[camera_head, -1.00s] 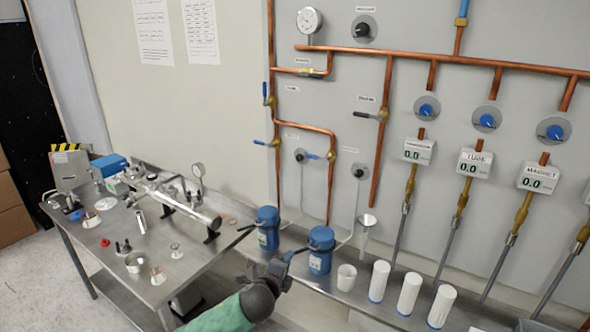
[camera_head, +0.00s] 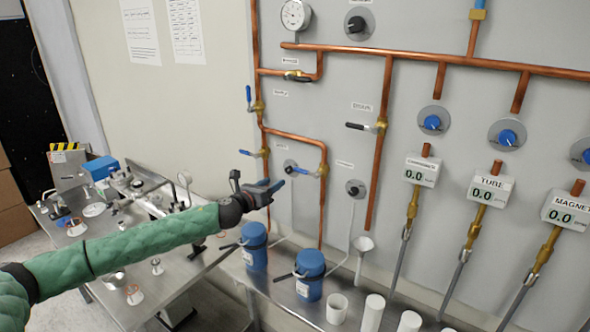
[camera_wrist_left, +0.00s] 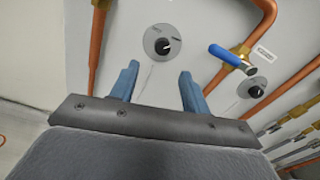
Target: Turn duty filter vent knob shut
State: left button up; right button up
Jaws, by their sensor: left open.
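Two small black vent knobs on round grey plates are on the wall panel. The left knob (camera_head: 290,166) is above the left blue canister, and the right knob (camera_head: 355,188) is further right. Their labels are too small to read, so I cannot tell which is the duty filter vent. My left gripper (camera_head: 272,187) is just below the left knob in the head view. In the left wrist view the gripper (camera_wrist_left: 158,82) is open and empty. The left knob (camera_wrist_left: 163,46) lies ahead between its fingers, apart from them. The right knob (camera_wrist_left: 256,91) is right of the fingers.
A blue-handled valve (camera_wrist_left: 232,57) on a copper pipe (camera_head: 323,210) sits between the knobs, close to the gripper. Two blue canisters (camera_head: 254,250) (camera_head: 310,278) and a white cup (camera_head: 337,308) stand on the bench below. A steel table (camera_head: 205,280) is at left.

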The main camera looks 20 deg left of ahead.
aim_at(287, 171)
pick_arm(q)
jog(key=p+x, duration=0.1)
jog(key=x, duration=0.1)
jog(key=p+x, duration=0.2)
jog(key=x, duration=0.1)
jog(key=shift+w+d+r, duration=0.1)
jog(key=shift+w+r, duration=0.2)
jog(key=shift+r, duration=0.1)
jog(key=shift+w+d+r+p, duration=0.1)
jog(key=shift+w+r+p, duration=0.15)
jog(key=shift+p, duration=0.2)
jog(key=shift+w+d+f, duration=0.1)
jog(key=shift+w+f, duration=0.2)
jog(key=shift+r, duration=0.1)
jog(key=c, duration=0.5)
jog(key=shift+s, duration=0.1)
jog(key=c, duration=0.5)
pick_arm(e)
jog(key=r, duration=0.1)
jog(key=s+r, duration=0.1)
jog(key=r, duration=0.1)
jog(key=shift+s+d+r, duration=0.25)
jog(key=shift+s+r, duration=0.05)
jog(key=shift+r, duration=0.05)
